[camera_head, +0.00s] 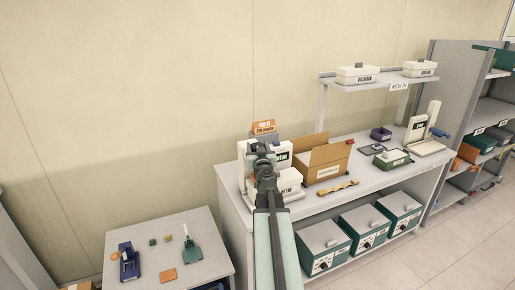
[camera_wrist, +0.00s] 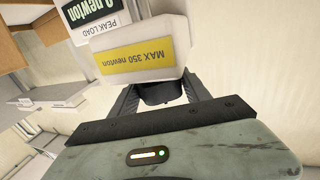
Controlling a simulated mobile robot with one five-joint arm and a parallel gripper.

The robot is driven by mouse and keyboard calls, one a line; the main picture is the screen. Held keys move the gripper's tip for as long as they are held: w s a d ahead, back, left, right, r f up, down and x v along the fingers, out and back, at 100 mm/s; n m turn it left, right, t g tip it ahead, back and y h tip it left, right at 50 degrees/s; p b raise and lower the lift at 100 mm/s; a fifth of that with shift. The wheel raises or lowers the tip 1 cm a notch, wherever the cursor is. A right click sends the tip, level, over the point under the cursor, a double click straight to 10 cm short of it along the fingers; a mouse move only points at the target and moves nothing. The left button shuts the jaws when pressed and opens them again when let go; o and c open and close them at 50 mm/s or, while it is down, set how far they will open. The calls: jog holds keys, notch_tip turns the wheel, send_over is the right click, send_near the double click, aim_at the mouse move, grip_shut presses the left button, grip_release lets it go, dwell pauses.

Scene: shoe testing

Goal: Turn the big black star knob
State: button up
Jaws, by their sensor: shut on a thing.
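The big black star knob (camera_wrist: 160,93) shows in the wrist view, below a white block of the tester with a yellow label (camera_wrist: 135,58) reading "MAX 350 newton". My gripper (camera_wrist: 161,88) has one finger on each side of the knob and is shut on it. Much of the knob is hidden behind the block and the gripper body. In the head view my gripper (camera_head: 261,149) is at the white tester (camera_head: 289,186) on the left end of the bench, and my arm hides the knob there. The knob's turn angle cannot be told.
An open cardboard box (camera_head: 326,164) stands just right of the tester, with a yellow bone-shaped piece (camera_head: 338,188) in front. An orange sign (camera_head: 264,127) stands behind my gripper. A low side table (camera_head: 205,262) with small tools is at left.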

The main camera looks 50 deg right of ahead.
jog(key=m+g+h, duration=0.2)
jog(key=g, duration=0.1)
jog(key=m+g+h, duration=0.2)
jog(key=shift+w+m+g+h, duration=0.2)
jog(key=shift+m+g+h, duration=0.1)
jog(key=shift+m+g, duration=0.1)
jog(key=m+g+h, duration=0.1)
jog(key=m+g, duration=0.1)
jog(key=g, duration=0.1)
jog(key=m+g+h, duration=0.1)
jog(key=m+g, duration=0.1)
jog(key=g, duration=0.1)
jog(key=shift+w+g, duration=0.1)
jog(key=shift+g, duration=0.2)
jog(key=m+g, duration=0.2)
jog(key=g, duration=0.1)
jog(key=m+g, duration=0.2)
jog(key=g, duration=0.1)
jog(key=shift+m+g+y, duration=0.4)
jog(key=shift+s+m+g+y, duration=0.15)
jog(key=shift+m+g+y, duration=0.2)
jog(key=shift+m+g, duration=0.4)
jog(key=shift+s+m+g+y, duration=0.1)
jog(key=shift+m+g+y, duration=0.3)
jog(key=shift+g, duration=0.65)
jog(key=shift+s+m, duration=0.1)
jog(key=shift+m, duration=0.15)
jog(key=o, duration=1.4)
jog(key=v, duration=0.8)
jog(key=shift+d, duration=0.1)
